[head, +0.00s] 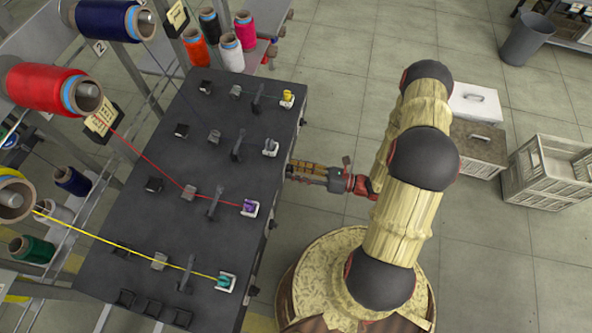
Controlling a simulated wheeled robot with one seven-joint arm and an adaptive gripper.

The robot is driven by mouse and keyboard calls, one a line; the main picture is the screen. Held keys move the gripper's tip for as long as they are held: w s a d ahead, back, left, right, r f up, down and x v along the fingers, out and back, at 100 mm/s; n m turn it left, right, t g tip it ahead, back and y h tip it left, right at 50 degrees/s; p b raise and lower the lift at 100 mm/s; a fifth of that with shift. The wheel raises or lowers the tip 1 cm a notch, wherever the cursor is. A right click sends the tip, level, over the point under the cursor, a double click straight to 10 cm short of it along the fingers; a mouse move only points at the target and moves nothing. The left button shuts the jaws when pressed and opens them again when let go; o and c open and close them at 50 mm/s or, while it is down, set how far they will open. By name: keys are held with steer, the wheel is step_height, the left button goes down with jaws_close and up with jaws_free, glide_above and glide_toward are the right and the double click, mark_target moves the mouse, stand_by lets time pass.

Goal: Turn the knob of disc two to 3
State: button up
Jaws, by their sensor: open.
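The dark winding table (160,225) carries several rows of small fittings. Each row has a grey block, an upright dark bracket and a pale holder near the right edge. The knobs and their numbers are too small to read, so I cannot tell which is disc two. A red thread runs to the holder with a purple bobbin (249,208); a yellow thread runs to one with a teal bobbin (224,281). My gripper (291,170) is at the table's right edge, between the second and third rows from the back. It is open and appears empty.
A rack with large red (42,87) and dark blue (108,19) spools stands at the left. Several smaller spools, including a white spool (231,53), stand behind the table. Pale crates (548,172) and a grey bin (527,38) are at the right, with open floor around them.

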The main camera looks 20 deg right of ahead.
steer(key=v, duration=1.2)
stand_by(0.5)
